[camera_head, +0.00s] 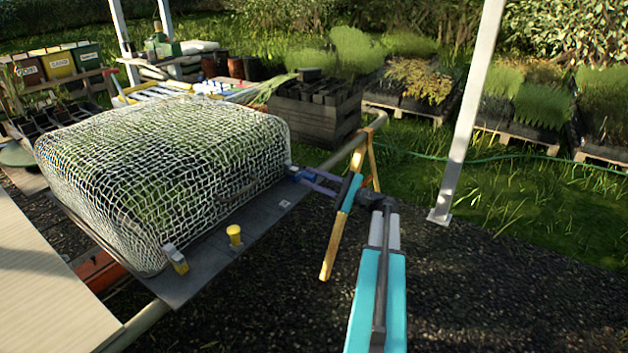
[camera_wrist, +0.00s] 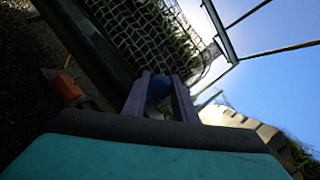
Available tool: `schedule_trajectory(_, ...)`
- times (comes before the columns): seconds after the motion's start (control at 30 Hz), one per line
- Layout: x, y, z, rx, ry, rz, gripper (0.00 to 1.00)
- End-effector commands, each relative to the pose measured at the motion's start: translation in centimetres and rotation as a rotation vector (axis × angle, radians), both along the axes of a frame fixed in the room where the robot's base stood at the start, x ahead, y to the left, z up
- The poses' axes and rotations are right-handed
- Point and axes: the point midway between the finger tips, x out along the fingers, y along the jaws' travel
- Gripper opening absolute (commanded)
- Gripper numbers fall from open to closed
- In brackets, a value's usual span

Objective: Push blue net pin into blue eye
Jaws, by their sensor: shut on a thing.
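My gripper (camera_head: 304,176) reaches in from the right to the right front corner of the netted dark board. Its purple fingers are shut on the blue net pin (camera_wrist: 160,86), whose rounded blue end shows between them in the wrist view. In the head view a small blue part (camera_head: 293,170) shows at the fingertips, at the board's corner by the net's edge. I cannot tell there which of it is pin and which is blue eye. The pin's tip and the eye's opening are hidden, so I cannot tell how deep the pin sits.
White netting (camera_head: 165,165) domes over the dark board (camera_head: 215,268). A yellow pin (camera_head: 235,236) stands on the board's front strip, with a yellow-and-grey fitting (camera_head: 175,258) left of it.

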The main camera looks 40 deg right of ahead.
Motion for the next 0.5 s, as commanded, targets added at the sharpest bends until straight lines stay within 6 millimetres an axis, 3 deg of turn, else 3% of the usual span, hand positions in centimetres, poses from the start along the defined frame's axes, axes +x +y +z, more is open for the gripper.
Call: schedule_trajectory(0.5,0.82,0.17,0.02,0.001,-0.001,-0.001,0.03)
